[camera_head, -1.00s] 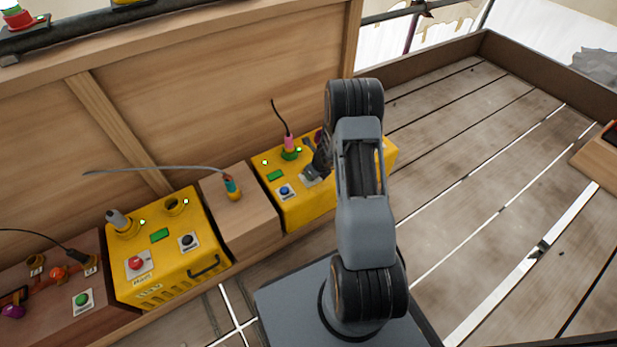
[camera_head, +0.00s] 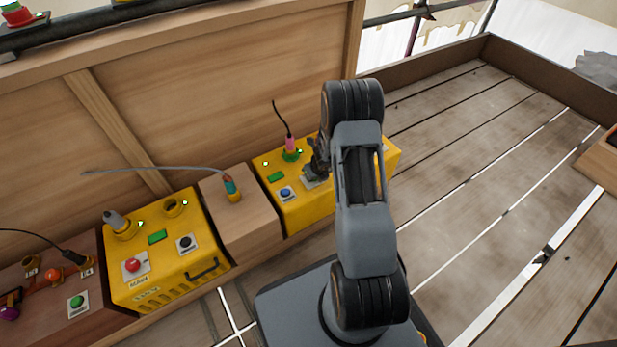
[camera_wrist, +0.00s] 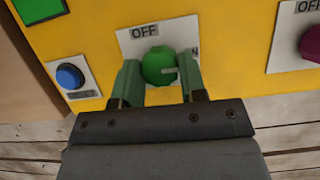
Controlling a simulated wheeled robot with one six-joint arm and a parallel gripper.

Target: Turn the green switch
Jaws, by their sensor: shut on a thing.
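The green switch (camera_wrist: 159,66) is a round knob on a white plate on the yellow box (camera_head: 325,207). Its plate reads OFF at the upper left, and part of another word shows at the right. A pale mark on the knob points to the right in the wrist view. My gripper (camera_wrist: 160,80) has its two green fingers on either side of the knob, shut on it. In the head view my gripper (camera_head: 315,172) is over the box, and my arm and gripper hide the knob.
A blue button (camera_wrist: 69,76) is left of the switch, and a dark magenta knob (camera_wrist: 311,43) is to the right. A pink plug with a cable (camera_head: 290,144) stands behind the gripper. Another yellow box (camera_head: 165,262) is further left. The planked floor at right is mostly clear.

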